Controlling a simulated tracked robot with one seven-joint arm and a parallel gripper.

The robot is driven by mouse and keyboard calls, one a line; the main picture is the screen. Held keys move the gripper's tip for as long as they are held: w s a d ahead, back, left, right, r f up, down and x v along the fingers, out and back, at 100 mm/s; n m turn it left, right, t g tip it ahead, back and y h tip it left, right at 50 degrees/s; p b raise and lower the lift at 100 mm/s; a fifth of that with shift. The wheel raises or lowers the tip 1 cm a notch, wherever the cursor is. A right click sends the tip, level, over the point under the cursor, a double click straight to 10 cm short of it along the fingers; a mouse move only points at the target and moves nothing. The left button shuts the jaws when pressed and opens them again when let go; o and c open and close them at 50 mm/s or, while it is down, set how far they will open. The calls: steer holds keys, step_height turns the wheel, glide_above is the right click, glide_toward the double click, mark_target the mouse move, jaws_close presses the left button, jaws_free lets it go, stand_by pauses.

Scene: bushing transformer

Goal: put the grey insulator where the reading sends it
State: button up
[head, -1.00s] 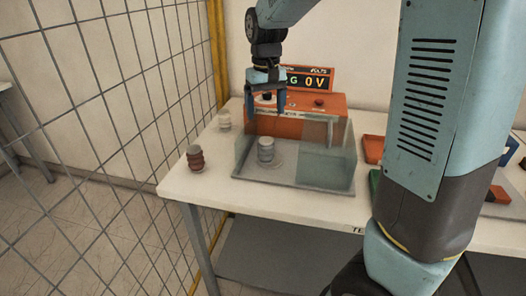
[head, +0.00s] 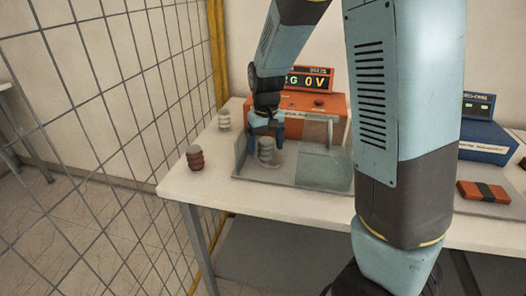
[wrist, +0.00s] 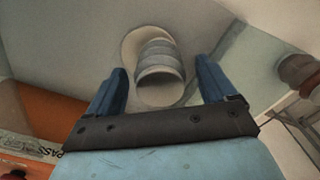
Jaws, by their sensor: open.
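The grey insulator (head: 266,150) stands upright on the grey tray (head: 318,185) inside the clear-walled enclosure. It also shows in the wrist view (wrist: 158,62), between the fingers. My gripper (head: 266,141) is open and lowered around it, with one blue finger on each side; whether they touch it I cannot tell. The orange tester (head: 325,103) stands behind the tray. Its display (head: 310,82) shows what looks like "G 0V", with the left part hidden by my arm.
A red-brown insulator (head: 195,158) stands left of the tray, and a pale one (head: 224,120) behind it. Clear panels (head: 322,166) edge the tray. A blue meter (head: 486,142) and a red block with a dark band (head: 482,191) are at right. A wire fence (head: 120,120) borders the left.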

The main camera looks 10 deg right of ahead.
steer(key=shift+f, duration=0.35)
steer(key=c, duration=1.4)
